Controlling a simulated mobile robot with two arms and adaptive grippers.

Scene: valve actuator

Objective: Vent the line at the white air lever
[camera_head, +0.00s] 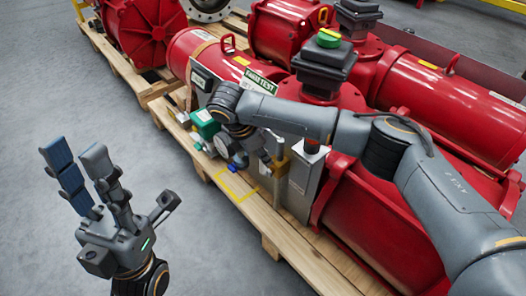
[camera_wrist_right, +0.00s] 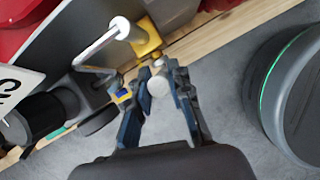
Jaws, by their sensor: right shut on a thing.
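In the right wrist view, my right gripper (camera_wrist_right: 161,76) is shut on a small white rounded piece (camera_wrist_right: 158,86), which looks like the end of the white air lever. The piece sits between the fingertips, close to a yellow fitting (camera_wrist_right: 146,36). Most of the lever is hidden by the fingers. In the head view, my right wrist hangs over the near side of the red actuator (camera_head: 390,215), and its fingertips are hard to make out among the small fittings. My left gripper (camera_head: 85,165) is open and empty over the floor at the left.
A white-tipped bent rod (camera_wrist_right: 120,28) stands beside the yellow fitting. A green-and-white device (camera_head: 205,124) and a metal box (camera_head: 303,185) are close to my right arm. A wooden pallet (camera_head: 285,238) carries the actuator. Floor at the left is clear.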

